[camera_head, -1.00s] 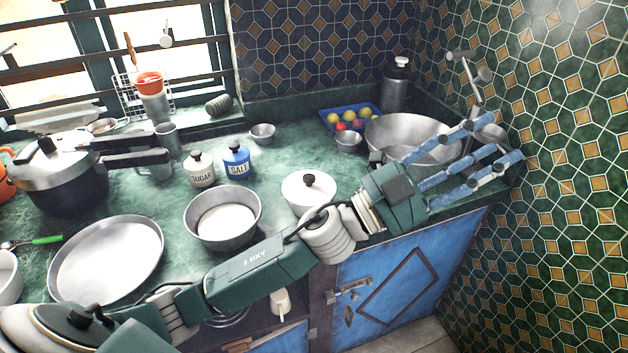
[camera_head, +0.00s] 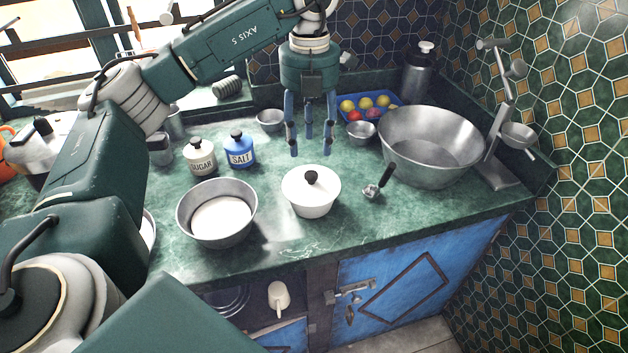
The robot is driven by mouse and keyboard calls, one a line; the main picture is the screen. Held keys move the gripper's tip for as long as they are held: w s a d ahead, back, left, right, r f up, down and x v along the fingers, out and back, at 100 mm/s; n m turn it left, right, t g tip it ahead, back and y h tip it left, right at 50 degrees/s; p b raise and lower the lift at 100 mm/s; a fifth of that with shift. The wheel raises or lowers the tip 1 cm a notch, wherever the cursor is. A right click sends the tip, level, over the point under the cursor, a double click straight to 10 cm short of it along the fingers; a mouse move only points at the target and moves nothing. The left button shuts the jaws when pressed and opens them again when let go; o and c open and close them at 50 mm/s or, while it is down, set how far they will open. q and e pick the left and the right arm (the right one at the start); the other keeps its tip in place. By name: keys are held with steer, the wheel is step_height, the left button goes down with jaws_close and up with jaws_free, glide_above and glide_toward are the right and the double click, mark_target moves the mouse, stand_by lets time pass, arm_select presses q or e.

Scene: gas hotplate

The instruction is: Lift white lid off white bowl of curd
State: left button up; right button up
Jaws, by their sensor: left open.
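The white bowl (camera_head: 311,206) stands on the green counter, with the white lid (camera_head: 296,184) and its dark knob on top. The curd inside is hidden under the lid. My left gripper (camera_head: 309,148) points downward above and a little behind the lid. Its blue fingers are spread, with nothing between them, and they look apart from the lid. My right gripper is not in view.
A metal pan with white contents (camera_head: 218,214) stands left of the bowl. The sugar jar (camera_head: 199,158) and salt jar (camera_head: 239,150) are behind it. A black-handled tool (camera_head: 378,183) and a large metal basin (camera_head: 430,145) are on the right.

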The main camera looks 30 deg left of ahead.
mark_target(311, 174)
arm_select(q)
step_height(311, 174, down, 3)
steer(key=shift+f, duration=0.15)
step_height(311, 174, down, 5)
steer(key=shift+d+f+p, duration=0.1)
steer(key=shift+f+p, duration=0.1)
steer(key=shift+p, duration=0.6)
steer(key=shift+c, duration=1.3)
jaws_close()
steer(key=shift+r, duration=0.1)
